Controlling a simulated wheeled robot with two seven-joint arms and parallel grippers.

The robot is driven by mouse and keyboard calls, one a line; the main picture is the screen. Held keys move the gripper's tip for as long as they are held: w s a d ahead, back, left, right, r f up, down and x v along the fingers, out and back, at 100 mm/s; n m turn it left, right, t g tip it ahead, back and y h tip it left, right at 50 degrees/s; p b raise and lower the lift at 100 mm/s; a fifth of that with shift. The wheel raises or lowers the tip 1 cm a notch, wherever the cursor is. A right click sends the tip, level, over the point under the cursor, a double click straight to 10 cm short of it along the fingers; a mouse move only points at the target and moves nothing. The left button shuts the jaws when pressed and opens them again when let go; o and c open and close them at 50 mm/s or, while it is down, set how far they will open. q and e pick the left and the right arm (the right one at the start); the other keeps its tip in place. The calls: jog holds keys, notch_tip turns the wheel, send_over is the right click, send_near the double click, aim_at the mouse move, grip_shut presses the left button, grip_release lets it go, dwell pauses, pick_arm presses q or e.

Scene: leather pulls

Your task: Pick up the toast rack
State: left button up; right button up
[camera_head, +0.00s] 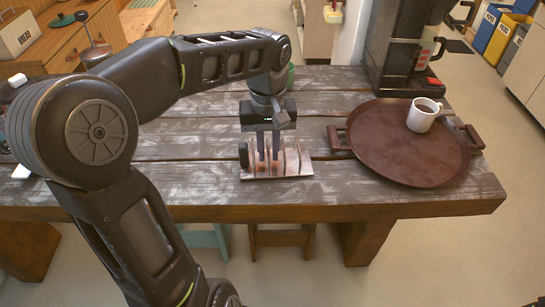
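The toast rack (306,164) stands near the front edge of the wooden table. It has a pale flat base, several thin upright dividers and reddish-brown parts low between them. A dark round piece shows at its left end. My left gripper (268,155) points straight down over the rack's left-middle part. Its two dark fingers are a little apart, and their tips are down among the dividers. I see a gap between the fingers; whether they touch a divider is too small to tell. The fingers and gripper body hide part of the rack. My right gripper is not in view.
A round brown tray (380,150) with handles lies to the right, holding a white mug (422,115) of dark drink. A coffee maker (400,50) stands behind it. The weathered table (200,185) is bare left of the rack. Stools (283,237) stand below its front edge.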

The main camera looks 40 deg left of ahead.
pick_arm(q)
jog(key=shift+c, duration=0.3)
grip_shut()
dwell(1.5)
